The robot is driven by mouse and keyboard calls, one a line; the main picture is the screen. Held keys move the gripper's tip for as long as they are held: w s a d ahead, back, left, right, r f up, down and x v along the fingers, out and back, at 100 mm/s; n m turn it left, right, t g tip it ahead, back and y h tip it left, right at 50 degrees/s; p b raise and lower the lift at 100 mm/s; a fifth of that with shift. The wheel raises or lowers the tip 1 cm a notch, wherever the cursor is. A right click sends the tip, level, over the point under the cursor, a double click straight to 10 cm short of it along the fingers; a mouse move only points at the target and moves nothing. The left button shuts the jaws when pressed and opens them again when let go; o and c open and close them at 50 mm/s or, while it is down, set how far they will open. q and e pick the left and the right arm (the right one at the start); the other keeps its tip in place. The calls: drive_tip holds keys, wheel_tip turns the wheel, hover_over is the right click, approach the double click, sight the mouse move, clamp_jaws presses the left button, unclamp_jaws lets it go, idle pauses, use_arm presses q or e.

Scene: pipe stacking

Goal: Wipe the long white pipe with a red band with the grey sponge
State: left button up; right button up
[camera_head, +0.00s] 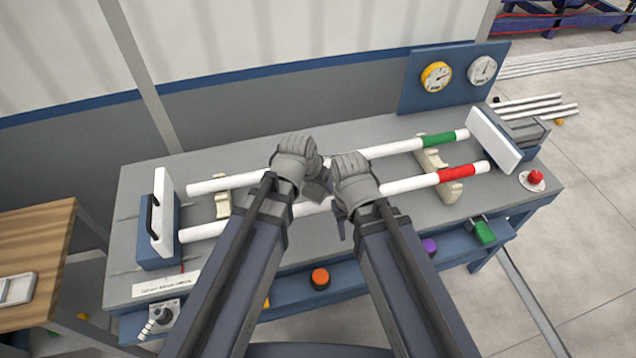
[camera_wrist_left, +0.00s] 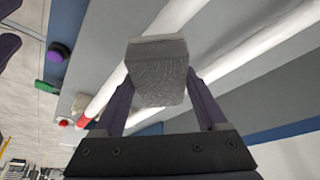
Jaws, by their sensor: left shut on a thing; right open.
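The long white pipe with a red band (camera_head: 411,184) lies across the cradles on the grey bench, nearer to me than the green-banded pipe. Its red band is near its right end. My left gripper (camera_head: 312,182) is over the middle of the bench, above the pipes. In the left wrist view it is shut on the grey sponge (camera_wrist_left: 158,72), with the red-banded pipe (camera_wrist_left: 112,88) passing behind it. I cannot tell whether the sponge touches the pipe. My right gripper (camera_head: 343,218) is open beside the left one, over the red-banded pipe, and partly hidden by its own arm.
A white pipe with a green band (camera_head: 392,148) lies behind, parallel. White end plates stand at the bench's left (camera_head: 162,212) and right (camera_head: 494,138). A red button (camera_head: 535,177) sits at the right corner. A gauge panel (camera_head: 455,78) stands behind.

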use_arm(q)
drive_tip(key=shift+r, duration=0.15)
wheel_tip(320, 180, up, 3)
drive_tip(key=p, duration=0.3)
drive_tip(key=shift+r, duration=0.1)
idle(0.4)
